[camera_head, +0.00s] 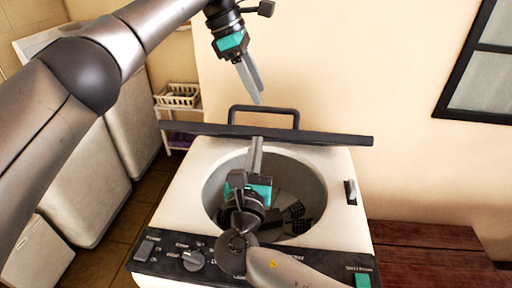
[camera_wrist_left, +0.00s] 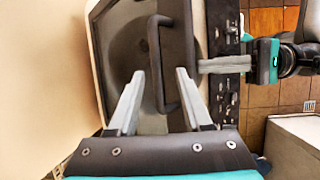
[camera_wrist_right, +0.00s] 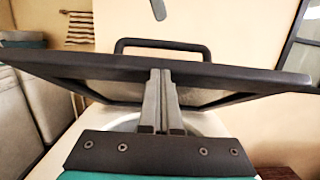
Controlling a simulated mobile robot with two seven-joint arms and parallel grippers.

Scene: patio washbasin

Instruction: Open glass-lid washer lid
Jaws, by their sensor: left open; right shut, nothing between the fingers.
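The washer (camera_head: 185,213) is a white top-loader with a dark control panel and a round drum (camera_head: 300,178) showing open below the lid. Its dark-framed glass lid (camera_head: 325,137) is raised and seen nearly edge-on in the head view. The lid's black bar handle (camera_head: 264,108) sticks up behind that edge; it also shows in the left wrist view (camera_wrist_left: 155,60). My left gripper (camera_head: 257,100) is open just above the handle, with the bar between its fingers in the left wrist view. My right gripper (camera_head: 257,140) is shut and empty, fingertips at the lid's near edge (camera_wrist_right: 90,68); contact is unclear.
A beige wall stands close behind the washer. White cabinets (camera_head: 75,185) and a shelf with a basket (camera_head: 179,96) are at the left. A dark red wooden bench (camera_head: 430,255) is at the right, below a black-framed window (camera_head: 483,75).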

